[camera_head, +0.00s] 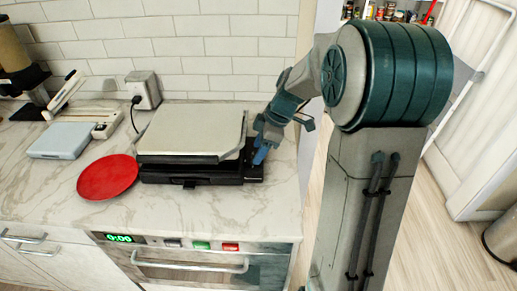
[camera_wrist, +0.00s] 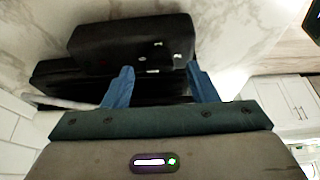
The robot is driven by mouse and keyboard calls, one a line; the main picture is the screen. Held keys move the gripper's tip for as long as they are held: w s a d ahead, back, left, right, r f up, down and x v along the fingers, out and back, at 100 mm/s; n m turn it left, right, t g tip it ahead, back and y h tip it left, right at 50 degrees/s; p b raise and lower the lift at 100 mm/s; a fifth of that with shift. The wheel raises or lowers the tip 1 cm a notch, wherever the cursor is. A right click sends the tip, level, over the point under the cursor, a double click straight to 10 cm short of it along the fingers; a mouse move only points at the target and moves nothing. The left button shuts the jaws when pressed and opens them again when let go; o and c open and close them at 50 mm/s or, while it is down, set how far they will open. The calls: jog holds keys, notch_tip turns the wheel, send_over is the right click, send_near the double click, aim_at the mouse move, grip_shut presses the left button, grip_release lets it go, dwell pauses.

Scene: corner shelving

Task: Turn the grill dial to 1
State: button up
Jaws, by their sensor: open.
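The grill (camera_head: 190,135) stands closed on the marble counter, with a grey lid over a black base. My gripper (camera_head: 262,154) is at the right end of the grill, its blue fingers low beside the black base. In the wrist view my gripper (camera_wrist: 162,76) has its two blue fingers apart with nothing held between them. The black grill body (camera_wrist: 125,42) lies just beyond and between the fingertips, with small pale marks on its face. I cannot clearly make out the dial or its setting. I cannot tell whether a finger touches the grill.
A red plate (camera_head: 108,177) lies left of the grill. A light blue-grey scale-like box (camera_head: 62,140) and a toaster-like box (camera_head: 144,90) with a cord stand further left and behind. An oven (camera_head: 195,262) with a green display is below the counter. Open floor lies right.

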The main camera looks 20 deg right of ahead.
jog(key=shift+a+f, duration=0.25)
jog(key=shift+f, duration=0.35)
jog(key=c, duration=1)
jog(key=shift+f+m+b, duration=0.1)
jog(key=shift+m+b, duration=0.2)
jog(key=shift+b, duration=0.15)
